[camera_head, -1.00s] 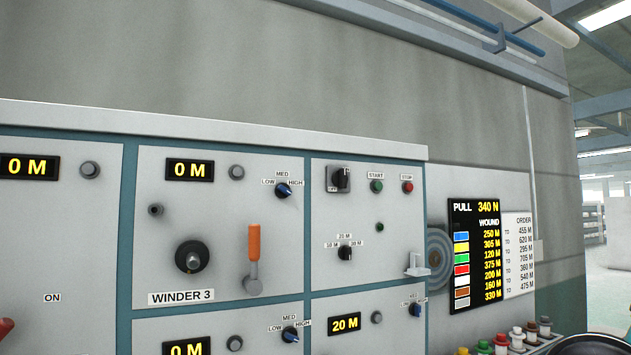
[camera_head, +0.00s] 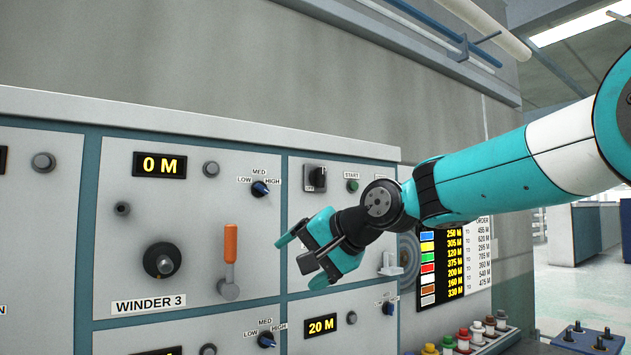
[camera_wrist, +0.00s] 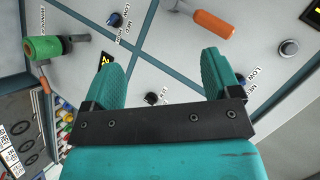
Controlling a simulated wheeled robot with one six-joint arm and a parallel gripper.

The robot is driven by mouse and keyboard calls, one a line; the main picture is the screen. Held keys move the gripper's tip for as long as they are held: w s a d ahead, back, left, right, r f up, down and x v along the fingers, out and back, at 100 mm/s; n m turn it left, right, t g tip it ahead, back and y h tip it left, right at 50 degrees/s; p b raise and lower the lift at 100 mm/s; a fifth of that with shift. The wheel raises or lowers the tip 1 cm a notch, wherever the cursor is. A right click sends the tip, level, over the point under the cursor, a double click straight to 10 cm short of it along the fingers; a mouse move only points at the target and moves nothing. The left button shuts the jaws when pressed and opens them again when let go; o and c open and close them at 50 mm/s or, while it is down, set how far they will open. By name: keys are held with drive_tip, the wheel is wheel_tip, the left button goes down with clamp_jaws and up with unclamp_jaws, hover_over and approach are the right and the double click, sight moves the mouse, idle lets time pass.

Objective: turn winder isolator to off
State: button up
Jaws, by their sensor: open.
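A black rotary switch (camera_head: 316,177) on a square grey plate, with a small label reading OFF at its lower left, is on the upper right panel in the head view. It looks like the isolator, but I see no isolator label. Its knob stands about upright. My gripper (camera_head: 298,262) is open and empty, below the switch and in front of the panel. It hides the controls behind it. In the wrist view my gripper (camera_wrist: 166,58) shows its two teal fingers apart with nothing between them. I cannot make out the switch there.
An orange-handled lever (camera_head: 230,244) is left of my gripper, also in the wrist view (camera_wrist: 212,20). A green START button (camera_head: 352,186) is right of the switch.

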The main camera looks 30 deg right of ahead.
drive_tip(key=w+d+r+m+t+h, duration=0.2)
drive_tip(key=w+d+r+m+t, duration=0.15)
drive_tip(key=d+r, duration=0.35)
drive_tip(key=m+t+h, duration=0.2)
drive_tip(key=m+t, duration=0.1)
drive_tip(key=m, duration=0.3)
approach(323, 178)
drive_tip(key=w+p, duration=0.8)
drive_tip(key=w, duration=0.1)
drive_tip(key=shift+w+a+r, duration=0.1)
drive_tip(key=shift+a+r, duration=0.05)
drive_tip(key=shift+a, duration=0.05)
drive_tip(key=shift+w, duration=0.5)
drive_tip(key=c, duration=0.9)
